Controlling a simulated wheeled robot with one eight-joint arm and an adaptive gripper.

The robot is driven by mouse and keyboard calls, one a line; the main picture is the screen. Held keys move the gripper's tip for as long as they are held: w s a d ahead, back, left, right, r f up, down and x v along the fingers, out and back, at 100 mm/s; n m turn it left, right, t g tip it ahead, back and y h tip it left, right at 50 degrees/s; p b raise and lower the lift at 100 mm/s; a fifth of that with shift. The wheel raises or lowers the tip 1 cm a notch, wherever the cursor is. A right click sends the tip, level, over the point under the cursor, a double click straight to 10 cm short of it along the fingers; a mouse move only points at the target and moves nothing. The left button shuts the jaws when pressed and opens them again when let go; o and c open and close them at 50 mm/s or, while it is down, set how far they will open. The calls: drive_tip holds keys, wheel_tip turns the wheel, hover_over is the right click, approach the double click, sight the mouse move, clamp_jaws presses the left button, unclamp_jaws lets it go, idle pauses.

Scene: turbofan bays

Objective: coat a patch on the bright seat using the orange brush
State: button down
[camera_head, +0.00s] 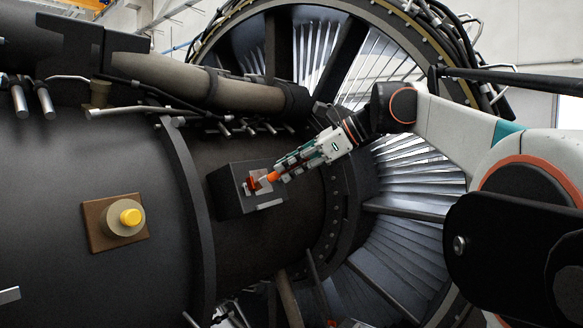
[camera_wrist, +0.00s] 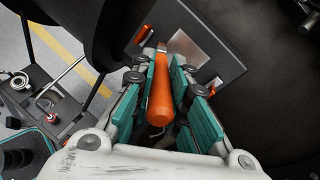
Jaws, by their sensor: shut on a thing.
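My gripper (camera_head: 285,170) is shut on the orange brush (camera_head: 273,176). In the wrist view the brush's orange handle (camera_wrist: 160,95) lies between the teal finger pads of my gripper (camera_wrist: 170,90). The brush's far end points at the dark block on the engine casing, close to its face; I cannot tell whether it touches. The bright seat (camera_wrist: 190,50) is a shiny metal square on that block, just right of the brush's far end in the wrist view. In the head view the seat (camera_head: 260,184) is partly hidden behind the brush.
The dark block (camera_head: 225,188) also carries an orange strip (camera_wrist: 144,34) beside the seat. Pipes (camera_head: 200,82) run above. A tool tray (camera_wrist: 40,90) stands at left in the wrist view.

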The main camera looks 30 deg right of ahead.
drive_tip(key=shift+d, duration=0.15)
drive_tip(key=shift+w+d+p, duration=1.2)
drive_tip(key=shift+d+p, duration=0.25)
drive_tip(key=shift+d, duration=1.75)
drive_tip(key=shift+s+a+r, duration=0.2)
drive_tip(key=shift+s+a, duration=0.15)
drive_tip(key=shift+a, duration=0.8)
drive_tip(key=shift+s+a+r, duration=0.15)
drive_tip(key=shift+s+a, duration=0.2)
drive_tip(key=shift+a, duration=0.8)
drive_tip(key=shift+s+a+r, duration=0.2)
drive_tip(key=shift+s+a, duration=0.15)
drive_tip(key=shift+a, duration=0.8)
drive_tip(key=shift+w+r+p, duration=0.25)
drive_tip(key=shift+r+p, duration=0.35)
drive_tip(key=shift+p, duration=0.15)
drive_tip(key=w+d+p, duration=0.2)
drive_tip(key=d, duration=0.4)
drive_tip(key=shift+w+d, duration=0.2)
drive_tip(key=shift+d, duration=0.05)
drive_tip(key=s+d+r+p, duration=0.1)
drive_tip(key=s+d+r, duration=0.1)
drive_tip(key=s, duration=0.3)
drive_tip(key=shift+s, duration=0.2)
